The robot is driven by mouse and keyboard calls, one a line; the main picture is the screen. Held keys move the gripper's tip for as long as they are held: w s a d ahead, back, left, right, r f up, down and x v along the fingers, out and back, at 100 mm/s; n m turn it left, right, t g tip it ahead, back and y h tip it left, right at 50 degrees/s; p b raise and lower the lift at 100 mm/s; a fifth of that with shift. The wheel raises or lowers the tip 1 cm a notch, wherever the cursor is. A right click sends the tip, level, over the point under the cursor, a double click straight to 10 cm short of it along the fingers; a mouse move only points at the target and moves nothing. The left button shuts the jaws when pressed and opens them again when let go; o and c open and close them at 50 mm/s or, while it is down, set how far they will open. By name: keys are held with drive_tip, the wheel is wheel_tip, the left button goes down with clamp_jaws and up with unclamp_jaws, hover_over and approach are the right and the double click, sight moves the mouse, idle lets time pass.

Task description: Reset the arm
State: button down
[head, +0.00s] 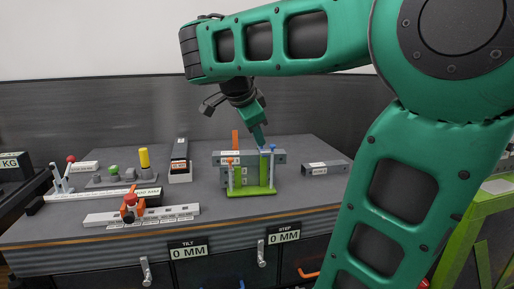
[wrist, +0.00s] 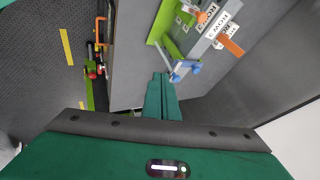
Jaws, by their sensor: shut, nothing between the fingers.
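My green arm fills the right and top of the head view. My gripper (head: 260,136) points down over the bench, above and just behind the green-framed rack (head: 252,190). In the wrist view the gripper (wrist: 162,78) is shut, its two green fingers together with nothing between them. The rack also shows in the wrist view (wrist: 180,45), close beyond the fingertips, with blue (wrist: 184,70) and orange (wrist: 230,45) pieces on it. I cannot tell whether the fingers touch the rack.
The grey bench (head: 230,212) holds a rail with an orange slider (head: 131,208), a yellow-topped post (head: 144,158), a grey channel piece (head: 324,167) and a label box (head: 180,172). A dark back panel (head: 100,115) stands behind. A green frame (head: 470,235) is at right.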

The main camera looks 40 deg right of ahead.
drive_tip(key=shift+a+r, duration=0.3)
drive_tip(key=shift+r, duration=0.1)
idle(0.3)
drive_tip(key=s+a+f+n+g+y, duration=0.1)
drive_tip(key=s+a+f+n+y, duration=0.2)
drive_tip(key=s+f+n, duration=0.5)
drive_tip(key=s+a+f+n+g+y, duration=0.1)
drive_tip(key=s+a+f+n+y, duration=0.3)
drive_tip(key=s+f+n, duration=0.4)
wheel_tip(320, 180, down, 7)
drive_tip(key=s+a, duration=0.1)
drive_tip(key=s, duration=0.1)
drive_tip(key=shift+s+a+n+g, duration=0.3)
drive_tip(key=shift+s+g, duration=0.1)
